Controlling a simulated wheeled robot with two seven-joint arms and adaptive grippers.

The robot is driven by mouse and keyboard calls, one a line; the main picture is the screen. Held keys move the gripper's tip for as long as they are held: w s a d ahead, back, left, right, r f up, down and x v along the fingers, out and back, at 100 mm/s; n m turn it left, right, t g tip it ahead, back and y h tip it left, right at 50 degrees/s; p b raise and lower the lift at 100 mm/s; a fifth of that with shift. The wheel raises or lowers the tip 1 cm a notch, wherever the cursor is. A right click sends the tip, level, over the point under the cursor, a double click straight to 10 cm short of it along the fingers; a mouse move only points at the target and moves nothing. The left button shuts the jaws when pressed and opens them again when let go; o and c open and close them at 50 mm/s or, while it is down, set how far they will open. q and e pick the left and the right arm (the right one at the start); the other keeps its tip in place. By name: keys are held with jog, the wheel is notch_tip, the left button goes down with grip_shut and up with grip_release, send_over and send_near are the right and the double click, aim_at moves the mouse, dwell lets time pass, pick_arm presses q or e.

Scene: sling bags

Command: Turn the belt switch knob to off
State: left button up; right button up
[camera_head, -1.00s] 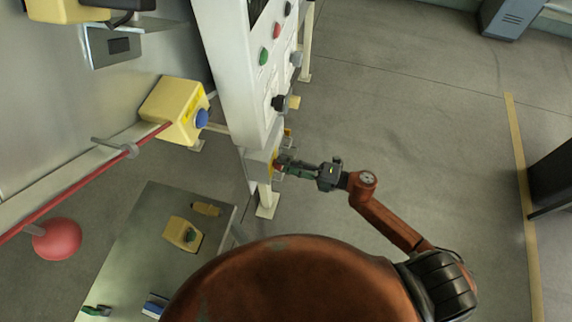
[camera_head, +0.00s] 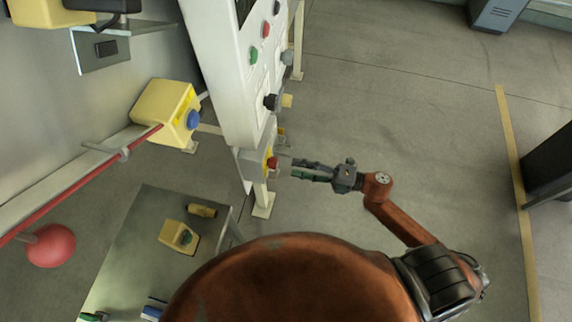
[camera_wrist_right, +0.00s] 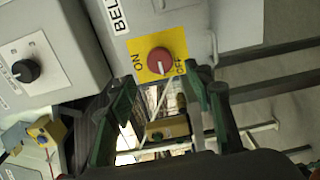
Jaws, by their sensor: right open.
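The belt switch knob (camera_wrist_right: 160,61) is red and sits on a yellow plate marked ON and OFF in the right wrist view. Its white pointer mark aims down toward the OFF side; the exact angle is hard to read. In the head view the knob (camera_head: 273,163) shows small and red on a grey box below the white panel. My right gripper (camera_head: 297,169) is open, to the right of the knob and apart from it. In the right wrist view its fingertips (camera_wrist_right: 163,84) are spread below the knob with nothing between them. My left gripper is not in view.
A white control panel (camera_head: 232,75) with buttons and a black knob (camera_head: 271,101) stands above the switch. A yellow box with a blue button (camera_head: 192,120) is to the left. A low metal table (camera_head: 135,235) is at lower left. Open floor lies right.

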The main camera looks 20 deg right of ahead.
jog(key=v, duration=0.5)
jog(key=shift+s+d, duration=0.1)
jog(key=shift+f, duration=0.1)
dwell(0.3)
